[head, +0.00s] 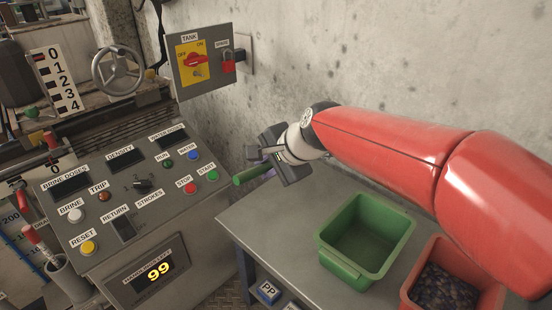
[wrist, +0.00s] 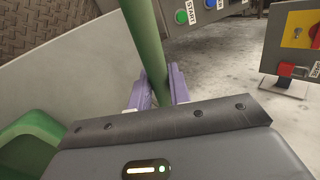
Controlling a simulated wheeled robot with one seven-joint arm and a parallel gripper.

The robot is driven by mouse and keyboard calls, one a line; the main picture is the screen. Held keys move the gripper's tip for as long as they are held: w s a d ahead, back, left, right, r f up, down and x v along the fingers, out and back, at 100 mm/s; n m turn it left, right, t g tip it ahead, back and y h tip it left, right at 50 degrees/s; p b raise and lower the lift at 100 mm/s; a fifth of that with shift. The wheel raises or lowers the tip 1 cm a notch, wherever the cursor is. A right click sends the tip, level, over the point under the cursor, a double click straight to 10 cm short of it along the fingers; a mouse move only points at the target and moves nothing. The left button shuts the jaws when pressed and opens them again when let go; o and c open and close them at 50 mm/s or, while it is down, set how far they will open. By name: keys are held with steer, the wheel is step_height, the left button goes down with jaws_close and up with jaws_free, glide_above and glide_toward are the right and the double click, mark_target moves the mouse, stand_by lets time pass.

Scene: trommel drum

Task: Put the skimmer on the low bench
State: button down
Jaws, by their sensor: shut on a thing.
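My gripper (head: 266,171) is shut on the green handle (head: 246,176), which I take to be the skimmer's. It holds the handle in the air between the control console and the bins. In the wrist view, the handle (wrist: 144,40) runs up from between the purple fingertips (wrist: 162,88) and leaves the top edge. The skimmer's head does not show in either view. A grey bench (head: 248,217) stands below and to the right of my gripper; I cannot tell whether it is the low bench.
On the grey bench are a green bin (head: 328,243), looking empty, and a red bin (head: 408,290) with dark pieces inside. A control console (head: 75,220) stands at left, with a switch panel (head: 208,82) on the wall behind. The bench's left end is clear.

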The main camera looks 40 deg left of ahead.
steer(key=shift+s+f+b, duration=0.1)
steer(key=shift+f+b, duration=4.15)
steer(key=shift+f, duration=1.55)
steer(key=c, duration=1.2)
jaws_free()
steer(key=shift+r, duration=0.1)
steer(key=d+r+p, duration=0.2)
steer(key=r+p, duration=0.3)
steer(key=r, duration=0.3)
steer(key=d+r+p, duration=0.3)
steer(key=r+p, duration=0.1)
steer(key=r, duration=0.3)
steer(key=shift+s+r+p, duration=0.25)
steer(key=shift+r+p, duration=0.1)
